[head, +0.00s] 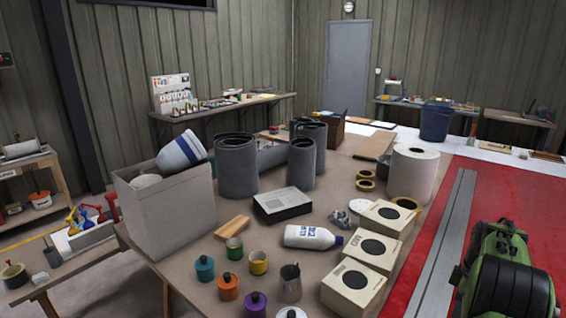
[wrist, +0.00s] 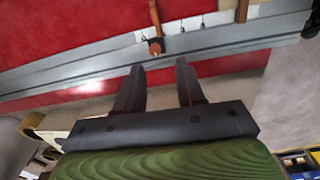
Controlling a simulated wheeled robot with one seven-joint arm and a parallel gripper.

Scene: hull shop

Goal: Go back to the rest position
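My gripper (wrist: 160,75) shows in the wrist view with its two dark fingers apart and nothing between them. Beyond the fingertips lie a grey metal rail (wrist: 70,78) and a red surface (wrist: 60,40). A small orange-brown piece (wrist: 155,47) is on the rail just beyond the fingers, apart from them as far as I can tell. In the head view, a green and black part of my arm shows at the lower right; the fingers are hidden there.
The brown table (head: 205,258) holds a grey bin (head: 165,205), grey rolls (head: 237,168), a white bottle (head: 310,237), several cartons (head: 352,290) and coloured pots (head: 228,288). A blue bucket (head: 435,122) stands behind the red surface. The red surface (head: 500,205) looks mostly clear beside the rail (head: 440,250).

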